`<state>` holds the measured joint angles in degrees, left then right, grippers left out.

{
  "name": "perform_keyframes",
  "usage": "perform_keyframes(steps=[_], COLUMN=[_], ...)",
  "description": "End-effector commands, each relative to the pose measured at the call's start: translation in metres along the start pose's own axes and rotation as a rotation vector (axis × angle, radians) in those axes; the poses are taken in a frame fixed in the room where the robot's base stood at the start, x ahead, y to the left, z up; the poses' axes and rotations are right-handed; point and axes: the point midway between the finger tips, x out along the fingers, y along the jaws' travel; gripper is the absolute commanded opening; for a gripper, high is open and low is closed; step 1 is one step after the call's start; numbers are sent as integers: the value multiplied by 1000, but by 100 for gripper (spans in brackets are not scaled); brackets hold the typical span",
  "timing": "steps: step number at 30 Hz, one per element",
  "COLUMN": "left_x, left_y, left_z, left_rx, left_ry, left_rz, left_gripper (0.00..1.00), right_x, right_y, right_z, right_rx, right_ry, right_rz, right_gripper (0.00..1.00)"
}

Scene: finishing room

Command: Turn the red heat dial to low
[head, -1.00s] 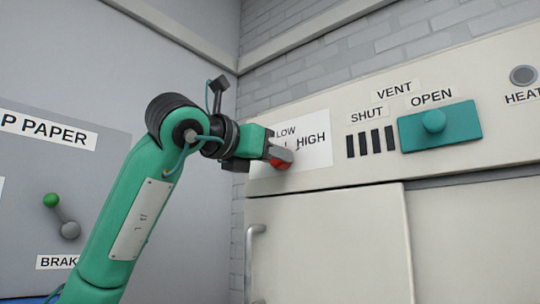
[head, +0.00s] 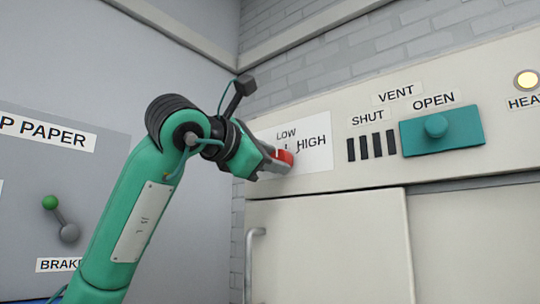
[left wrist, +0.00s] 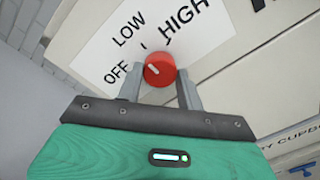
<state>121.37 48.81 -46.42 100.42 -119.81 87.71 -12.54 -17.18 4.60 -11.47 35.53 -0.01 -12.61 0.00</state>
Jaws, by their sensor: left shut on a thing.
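The red heat dial (left wrist: 159,70) is on a white plate (left wrist: 105,62) marked OFF, LOW and HIGH. Its short pale mark points up and left in the left wrist view, roughly toward LOW; the exact setting is hard to tell. My left gripper (left wrist: 159,80) is shut on the dial, one finger on each side. In the head view the left gripper (head: 280,160) reaches the panel from the left and hides part of the red dial (head: 286,156) and the OFF label. The HEAT lamp (head: 526,80) at the far right glows pale yellow. My right gripper is not in view.
A teal vent slider (head: 436,127) stands at OPEN, right of several dark slots. A cupboard door (head: 335,240) with a handle (head: 252,262) is below. A grey panel with a green-knobbed lever (head: 58,218), marked BRAKE, is at left.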

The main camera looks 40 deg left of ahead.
Motion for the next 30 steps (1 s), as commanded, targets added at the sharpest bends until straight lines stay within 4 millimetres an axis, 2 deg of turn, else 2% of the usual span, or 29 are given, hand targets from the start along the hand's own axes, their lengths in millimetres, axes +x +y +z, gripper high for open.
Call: perform_keyframes(steps=[16, 17, 20, 30], left_x=[0, 0, 0, -3], left_y=[0, 0, 0, 0], left_z=[0, 0, 0, 0], left_rx=[24, 24, 24, 24], left_ry=[2, 1, 1, 0], left_rz=[0, 1, 0, 1], left_gripper=[14, 41, 59, 59], right_x=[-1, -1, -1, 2], right_y=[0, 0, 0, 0], right_z=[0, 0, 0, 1], right_rx=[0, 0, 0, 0], right_ry=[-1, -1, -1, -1], right_rz=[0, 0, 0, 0], right_gripper=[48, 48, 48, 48])
